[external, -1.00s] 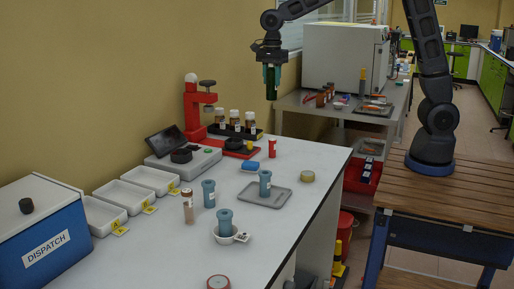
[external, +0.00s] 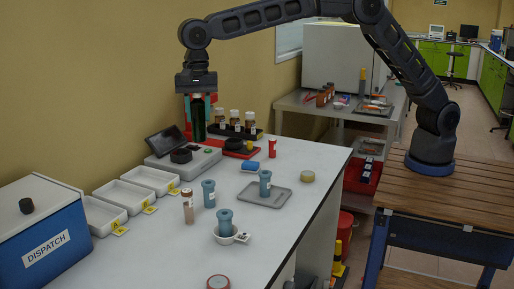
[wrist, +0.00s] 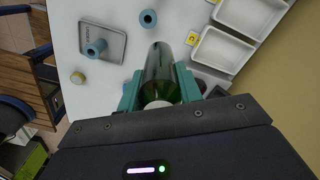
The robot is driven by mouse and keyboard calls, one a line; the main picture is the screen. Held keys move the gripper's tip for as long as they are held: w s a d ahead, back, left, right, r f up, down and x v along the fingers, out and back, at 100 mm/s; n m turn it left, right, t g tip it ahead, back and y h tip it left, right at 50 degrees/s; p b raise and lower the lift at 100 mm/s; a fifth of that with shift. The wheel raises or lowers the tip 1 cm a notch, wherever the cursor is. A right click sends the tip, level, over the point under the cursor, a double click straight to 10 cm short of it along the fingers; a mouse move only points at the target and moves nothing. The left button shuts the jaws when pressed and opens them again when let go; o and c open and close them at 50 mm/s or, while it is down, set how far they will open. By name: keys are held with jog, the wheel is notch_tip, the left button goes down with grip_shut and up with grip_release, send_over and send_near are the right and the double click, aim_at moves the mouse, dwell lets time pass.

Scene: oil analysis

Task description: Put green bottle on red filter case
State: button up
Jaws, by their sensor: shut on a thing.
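My gripper (external: 199,108) is shut on the green bottle (external: 199,122) and holds it upright in the air. In the external view it hangs in front of the red stand by the back wall. In the wrist view the dark green bottle (wrist: 162,72) is between the teal fingers of my gripper (wrist: 158,88). A low round red piece with a grey top (external: 218,282) lies at the front edge of the white bench. A small red cylinder with a white label (external: 272,148) stands farther back. I cannot tell which is the red filter case.
On the white bench, blue-grey cylinders (external: 208,194) stand, one on a grey tray (external: 283,198). White trays (external: 151,180) line the wall side beside the blue dispatch box (external: 45,235). A black rack of brown bottles (external: 235,124) is behind my gripper.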

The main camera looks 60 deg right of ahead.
jog(key=s+a+f+n, duration=0.4)
jog(key=s+a, duration=0.8)
jog(key=a, duration=0.3)
jog(key=s+a+f+n, duration=0.3)
jog(key=s+a+f, duration=0.2)
jog(key=s+a, duration=0.9)
jog(key=shift+w+a+f, duration=0.25)
jog(key=shift+w+f, duration=0.15)
jog(key=shift+f, duration=0.75)
jog(key=shift+w+a+f, duration=0.3)
jog(key=shift+w+f, duration=0.05)
jog(key=shift+f, duration=0.85)
jog(key=shift+w+a+f, duration=0.25)
jog(key=shift+w+f, duration=0.15)
jog(key=shift+f, duration=0.75)
jog(key=shift+f, duration=0.1)
jog(key=o, duration=1.1)
jog(key=shift+c, duration=0.2)
notch_tip(320, 180, up, 12)
